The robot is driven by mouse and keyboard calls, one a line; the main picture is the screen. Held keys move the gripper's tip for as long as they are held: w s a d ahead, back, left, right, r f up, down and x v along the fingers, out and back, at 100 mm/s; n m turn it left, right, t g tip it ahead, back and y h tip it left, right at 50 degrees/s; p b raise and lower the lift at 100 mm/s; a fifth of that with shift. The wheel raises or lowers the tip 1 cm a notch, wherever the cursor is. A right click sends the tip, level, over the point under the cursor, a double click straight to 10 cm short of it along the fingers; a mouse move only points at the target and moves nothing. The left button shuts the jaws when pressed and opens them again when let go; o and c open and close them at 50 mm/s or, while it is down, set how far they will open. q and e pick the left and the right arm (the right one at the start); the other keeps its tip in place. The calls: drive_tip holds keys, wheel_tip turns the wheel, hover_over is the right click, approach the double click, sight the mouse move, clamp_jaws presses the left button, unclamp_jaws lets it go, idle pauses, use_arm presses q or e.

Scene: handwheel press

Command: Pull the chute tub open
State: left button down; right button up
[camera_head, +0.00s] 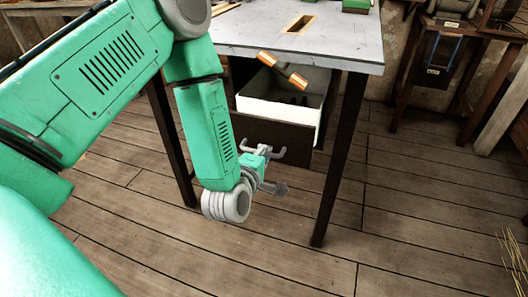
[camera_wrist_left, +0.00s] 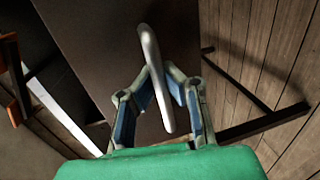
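The chute tub (camera_head: 308,121) hangs under the grey-topped table and stands partly out, its pale inside showing from above. Its dark front panel (camera_head: 270,138) carries a grey bar handle (camera_head: 279,156). My left gripper (camera_head: 263,150) is at the middle of this handle, in front of the panel. In the left wrist view the handle (camera_wrist_left: 154,75) passes between the blue-padded fingers of the gripper (camera_wrist_left: 160,80), which close in on both sides of it. Dark shapes lie inside the tub, too small to tell. My right gripper is not in view.
The table (camera_head: 335,50) has a slot in its top and dark legs either side of the tub. Wooden floor (camera_head: 400,220) lies open in front and to the right. Another bench stands at back right.

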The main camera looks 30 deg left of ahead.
use_arm(q)
drive_tip(key=a, duration=0.2)
drive_tip(key=shift+s+a+f+y, duration=0.2)
drive_tip(key=shift+s+a+y, duration=0.05)
drive_tip(key=shift+a+y, duration=0.05)
drive_tip(key=c, duration=1.7)
unclamp_jaws()
drive_tip(key=shift+o, duration=0.5)
drive_tip(key=shift+d, duration=0.2)
drive_tip(key=shift+d+r, duration=0.2)
drive_tip(key=shift+d, duration=0.55)
drive_tip(key=shift+s+d, duration=0.1)
drive_tip(key=shift+s, duration=0.1)
drive_tip(key=v, duration=1.1)
drive_tip(key=shift+s+a, duration=0.2)
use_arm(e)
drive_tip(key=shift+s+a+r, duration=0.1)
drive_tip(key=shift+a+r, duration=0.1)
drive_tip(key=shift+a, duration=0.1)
